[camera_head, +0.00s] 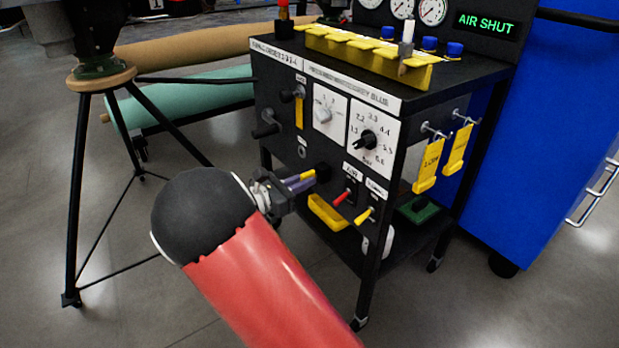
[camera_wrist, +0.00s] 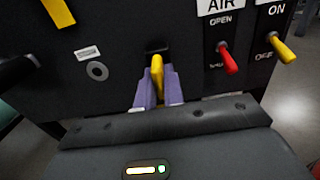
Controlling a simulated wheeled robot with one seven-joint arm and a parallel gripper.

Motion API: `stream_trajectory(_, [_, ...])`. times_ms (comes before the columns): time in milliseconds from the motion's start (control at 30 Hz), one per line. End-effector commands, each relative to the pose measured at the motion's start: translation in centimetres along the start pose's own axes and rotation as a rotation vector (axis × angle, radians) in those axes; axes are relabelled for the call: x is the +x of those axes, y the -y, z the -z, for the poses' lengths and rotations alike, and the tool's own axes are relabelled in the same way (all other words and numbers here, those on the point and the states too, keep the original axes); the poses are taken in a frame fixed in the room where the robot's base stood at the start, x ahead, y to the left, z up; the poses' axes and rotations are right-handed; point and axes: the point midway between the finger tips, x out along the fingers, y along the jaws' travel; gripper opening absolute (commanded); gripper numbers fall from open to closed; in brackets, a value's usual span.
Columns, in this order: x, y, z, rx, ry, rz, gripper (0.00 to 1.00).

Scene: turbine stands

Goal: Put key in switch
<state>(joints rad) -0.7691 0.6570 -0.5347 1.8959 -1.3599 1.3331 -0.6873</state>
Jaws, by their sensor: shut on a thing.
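My gripper (camera_head: 303,182) is at the front panel of the black cart, its purple fingers shut on a small yellow piece (camera_wrist: 157,75), which looks like the key. The yellow piece also shows in the head view (camera_head: 307,175). A dark block (camera_wrist: 156,47) is just beyond it; I cannot tell whether the key sits in it or is only in front of it. A round grey fitting with a dark centre (camera_wrist: 97,71), likely the key switch, is on the panel left of my fingers, under a small white label. It also shows in the head view (camera_head: 302,151).
A red lever (camera_wrist: 228,62) and a yellow lever (camera_wrist: 283,51) stick out to the right of my fingers. A black handle (camera_head: 265,131) juts out at left. A yellow tray (camera_head: 327,213) lies below. A black tripod stand (camera_head: 75,200) is at left.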

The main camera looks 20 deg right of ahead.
Motion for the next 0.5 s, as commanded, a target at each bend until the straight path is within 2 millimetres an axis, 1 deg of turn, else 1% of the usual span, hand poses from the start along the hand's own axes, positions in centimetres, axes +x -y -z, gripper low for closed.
stream_trajectory(267, [-0.71,-0.01,-0.08,-0.001,0.0,-0.001,0.0])
stream_trajectory(500, [-0.78,0.0,-0.04,0.0,0.0,0.0,0.0])
